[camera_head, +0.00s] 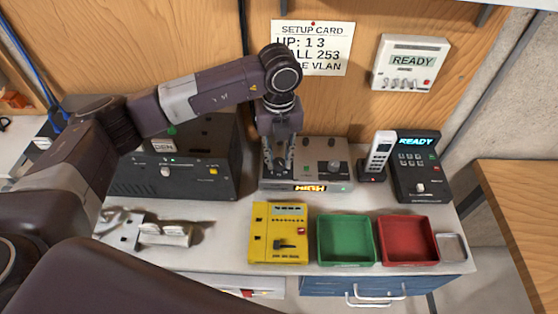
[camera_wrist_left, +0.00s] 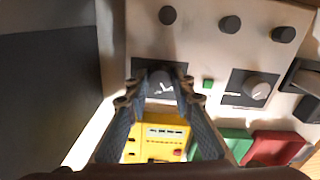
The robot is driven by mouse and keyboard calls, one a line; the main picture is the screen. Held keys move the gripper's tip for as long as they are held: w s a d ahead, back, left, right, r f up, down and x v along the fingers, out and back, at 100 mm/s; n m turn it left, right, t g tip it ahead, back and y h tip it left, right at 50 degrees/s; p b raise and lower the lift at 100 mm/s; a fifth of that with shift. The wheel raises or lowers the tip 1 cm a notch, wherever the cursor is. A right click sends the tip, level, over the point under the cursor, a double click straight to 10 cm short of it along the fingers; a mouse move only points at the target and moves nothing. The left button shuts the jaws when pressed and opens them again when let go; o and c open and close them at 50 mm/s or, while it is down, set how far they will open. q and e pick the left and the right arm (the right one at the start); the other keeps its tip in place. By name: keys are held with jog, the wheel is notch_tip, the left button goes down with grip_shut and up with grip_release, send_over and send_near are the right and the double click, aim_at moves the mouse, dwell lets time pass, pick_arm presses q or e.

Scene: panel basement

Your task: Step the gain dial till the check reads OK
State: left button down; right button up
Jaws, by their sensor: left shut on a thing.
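A grey tabletop unit (camera_head: 310,150) stands against the wooden back panel, with a small lit amber readout (camera_head: 310,188) on its front that appears to read HIGH. My left gripper (camera_head: 277,165) points down over the unit's left side. In the left wrist view its fingers are shut on a dark dial (camera_wrist_left: 160,82) with a white mark. A second dark dial (camera_wrist_left: 258,86) sits to the right, free; it also shows in the head view (camera_head: 334,168). Dial lettering is too small to read. My right gripper is not in view.
A yellow meter (camera_head: 280,245), a green tray (camera_head: 345,262) and a red tray (camera_head: 407,262) stand in front. A handset (camera_head: 379,152) and a dark terminal reading READY (camera_head: 417,180) stand right. A dark box (camera_head: 205,180) is left. A setup card (camera_head: 335,40) hangs behind.

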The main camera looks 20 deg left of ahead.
aim_at(279, 161)
pick_arm(q)
jog(key=m+b, duration=0.3)
jog(key=b, duration=0.1)
jog(key=shift+f+m, duration=0.2)
jog(key=shift+m, duration=0.2)
jog(key=shift+r+m+b, duration=0.2)
jog(key=shift+m+b, duration=1)
jog(key=shift+b, duration=0.15)
jog(key=c, duration=1.7)
grip_release()
jog(key=shift+o, duration=0.2)
jog(key=shift+r, duration=0.1)
notch_tip(279, 161, up, 7)
jog(key=shift+r, duration=0.2)
